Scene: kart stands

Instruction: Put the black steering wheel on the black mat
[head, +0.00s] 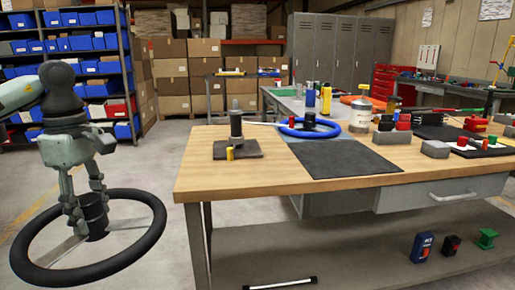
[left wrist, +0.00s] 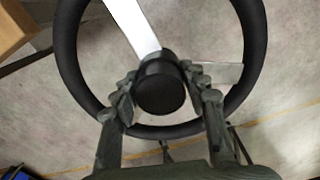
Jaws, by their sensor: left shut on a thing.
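The black steering wheel (head: 146,238) hangs in the air left of the workbench, its ring roughly level, with grey spokes and a black hub. My left gripper (head: 95,208) is shut on the hub from above. In the left wrist view the wheel (left wrist: 254,60) shows its ring and spokes, and the fingers of my left gripper (left wrist: 165,92) sit on both sides of the hub. The black mat (head: 340,160) lies bare on the wooden bench top near its front edge. My right gripper is not in view.
The workbench (head: 225,178) has its left edge just right of the wheel. A blue steering wheel (head: 310,128) lies behind the mat. A dark post on a base (head: 236,150) stands left of the mat.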

